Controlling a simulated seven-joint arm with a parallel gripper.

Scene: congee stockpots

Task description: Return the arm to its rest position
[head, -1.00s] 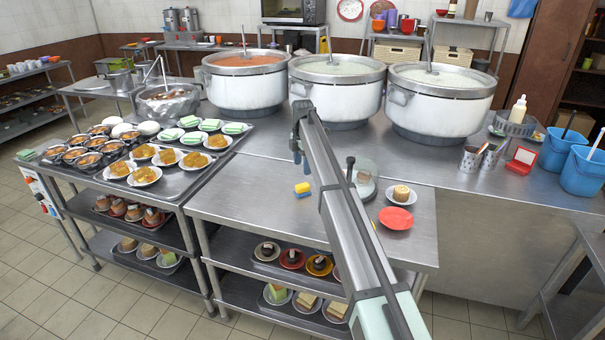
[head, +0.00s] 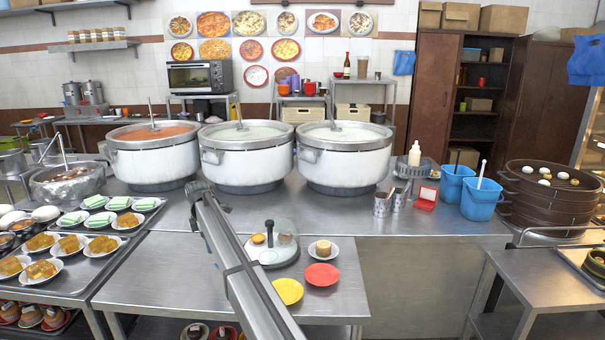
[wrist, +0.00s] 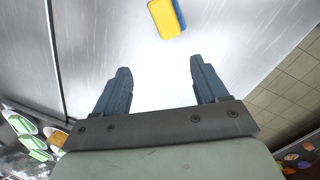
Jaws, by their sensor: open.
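My gripper (wrist: 158,64) shows in the wrist view with its two blue-grey fingers spread apart and nothing between them. It is over a bare steel tabletop. A yellow and blue sponge (wrist: 166,17) lies on that top, beyond the fingertips and apart from them. In the head view my arm (head: 240,265) reaches from the bottom centre up over the front steel table (head: 165,275). The fingers cannot be seen in the head view, and neither can the sponge.
A glass-domed stand (head: 273,252), a plated cake (head: 323,249), a red plate (head: 322,274) and a yellow plate (head: 288,290) are right of my arm. Three large pots (head: 155,165) stand behind. Plated food on a tray (head: 75,272) is at left. Blue buckets (head: 483,200) stand at right.

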